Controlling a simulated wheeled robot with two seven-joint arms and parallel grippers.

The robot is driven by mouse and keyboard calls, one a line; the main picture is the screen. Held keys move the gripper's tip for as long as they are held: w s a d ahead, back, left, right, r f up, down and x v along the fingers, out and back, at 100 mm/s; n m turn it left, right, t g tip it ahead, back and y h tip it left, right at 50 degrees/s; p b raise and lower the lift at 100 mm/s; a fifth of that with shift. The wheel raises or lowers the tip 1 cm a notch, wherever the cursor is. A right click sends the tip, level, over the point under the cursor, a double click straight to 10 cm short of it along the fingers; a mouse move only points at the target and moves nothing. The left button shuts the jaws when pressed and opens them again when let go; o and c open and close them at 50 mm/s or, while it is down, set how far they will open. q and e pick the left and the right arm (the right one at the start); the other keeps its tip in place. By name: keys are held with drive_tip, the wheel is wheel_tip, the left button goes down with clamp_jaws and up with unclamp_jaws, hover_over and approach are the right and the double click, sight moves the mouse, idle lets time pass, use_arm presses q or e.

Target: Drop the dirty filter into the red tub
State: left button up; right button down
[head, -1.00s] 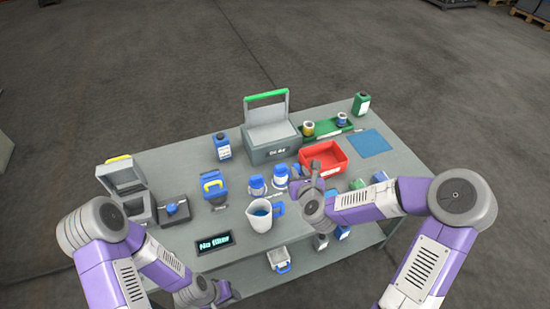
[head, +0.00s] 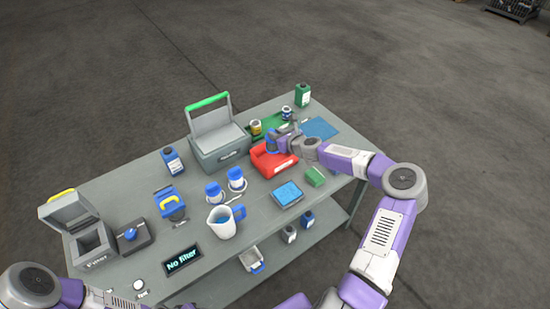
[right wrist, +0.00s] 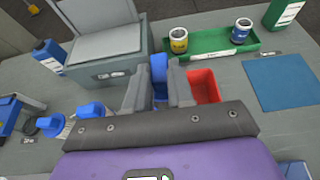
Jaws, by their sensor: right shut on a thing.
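The red tub (head: 287,167) stands on the grey bench, and it also shows in the right wrist view (right wrist: 206,86). My right gripper (head: 275,138) is over the tub's far left part. It is shut on a blue thing, which I take to be the dirty filter (head: 271,144). In the right wrist view the filter (right wrist: 158,68) shows between the two grey fingers (right wrist: 158,78). Its lower part is hidden by the gripper, and I cannot tell how far it is above the tub floor. My left gripper is out of view.
A grey box with a green-handled lid (head: 219,152) stands left of the tub. A green tray (head: 268,122) with two small cans lies behind it. A blue mat (head: 320,129) is at its right. Two blue-capped jars (head: 236,180) and a jug (head: 221,224) stand in front.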

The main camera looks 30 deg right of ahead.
sight(276, 152)
drive_tip(key=shift+f+b, duration=2)
drive_tip(key=shift+f, duration=1)
drive_tip(key=c, duration=0.9)
unclamp_jaws()
drive_tip(key=shift+s, duration=0.1)
drive_tip(key=p+v, duration=0.1)
drive_tip(key=v, duration=0.6)
drive_tip(key=shift+s+r, duration=0.15)
drive_tip(key=shift+r, duration=0.05)
